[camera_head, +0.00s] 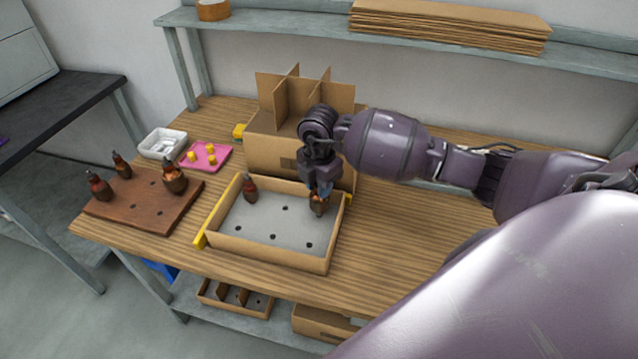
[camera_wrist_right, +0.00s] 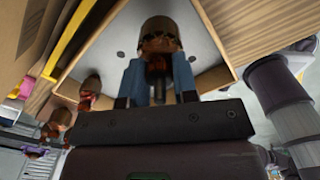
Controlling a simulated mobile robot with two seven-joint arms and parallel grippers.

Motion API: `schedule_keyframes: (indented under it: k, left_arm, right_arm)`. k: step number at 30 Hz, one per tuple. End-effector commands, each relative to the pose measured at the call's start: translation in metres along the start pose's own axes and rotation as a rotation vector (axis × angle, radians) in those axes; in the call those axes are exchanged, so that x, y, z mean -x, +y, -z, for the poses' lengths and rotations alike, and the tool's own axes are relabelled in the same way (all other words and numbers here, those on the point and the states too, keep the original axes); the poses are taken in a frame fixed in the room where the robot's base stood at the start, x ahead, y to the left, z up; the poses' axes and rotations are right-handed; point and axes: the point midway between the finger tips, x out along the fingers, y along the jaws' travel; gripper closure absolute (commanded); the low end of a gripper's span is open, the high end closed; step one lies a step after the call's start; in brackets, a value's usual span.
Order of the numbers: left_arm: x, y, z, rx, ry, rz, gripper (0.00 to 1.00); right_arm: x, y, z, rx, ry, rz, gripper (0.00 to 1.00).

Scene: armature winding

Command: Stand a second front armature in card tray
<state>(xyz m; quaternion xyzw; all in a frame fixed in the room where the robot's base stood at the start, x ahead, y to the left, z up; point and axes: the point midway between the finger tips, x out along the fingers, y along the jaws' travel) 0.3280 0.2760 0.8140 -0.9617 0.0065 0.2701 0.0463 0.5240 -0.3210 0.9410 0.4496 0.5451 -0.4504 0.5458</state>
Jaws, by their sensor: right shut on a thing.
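The card tray (camera_head: 262,262) is a shallow cardboard box with a grey holed floor, on the wooden bench. One dark red armature (camera_head: 250,188) stands in its back left corner. My right gripper (camera_head: 319,186) is shut on a copper-wound armature (camera_head: 318,205) over the tray's back right area. In the right wrist view the blue fingertips grip the shaft of this armature (camera_wrist_right: 160,35). I cannot tell whether its lower end is in a hole. More armatures stand on a brown wooden board (camera_head: 150,215) at the left, one of them copper-wound (camera_head: 174,178). My left gripper is not in view.
A cardboard box with dividers (camera_head: 270,145) stands right behind the tray. A pink mat (camera_head: 212,163) with yellow pieces and a white bin (camera_head: 162,143) lie at the back left. Yellow strips (camera_head: 216,215) flank the tray. The bench right of the tray is clear.

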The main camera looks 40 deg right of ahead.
Motion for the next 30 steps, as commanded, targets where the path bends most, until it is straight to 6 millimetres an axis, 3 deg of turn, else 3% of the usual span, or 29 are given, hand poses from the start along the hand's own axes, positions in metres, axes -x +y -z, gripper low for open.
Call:
schedule_keyframes:
  k: [18,29,30]
  left_arm:
    - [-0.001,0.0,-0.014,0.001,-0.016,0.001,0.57]
    - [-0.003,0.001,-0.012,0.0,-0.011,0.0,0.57]
    - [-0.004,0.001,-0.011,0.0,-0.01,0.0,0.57]
  right_arm:
    - [-0.015,0.0,0.0,0.0,0.0,-0.001,1.0]
    - [-0.017,0.0,0.0,0.0,0.0,-0.001,1.0]
    - [-0.017,0.0,0.0,0.0,0.0,-0.001,0.7]
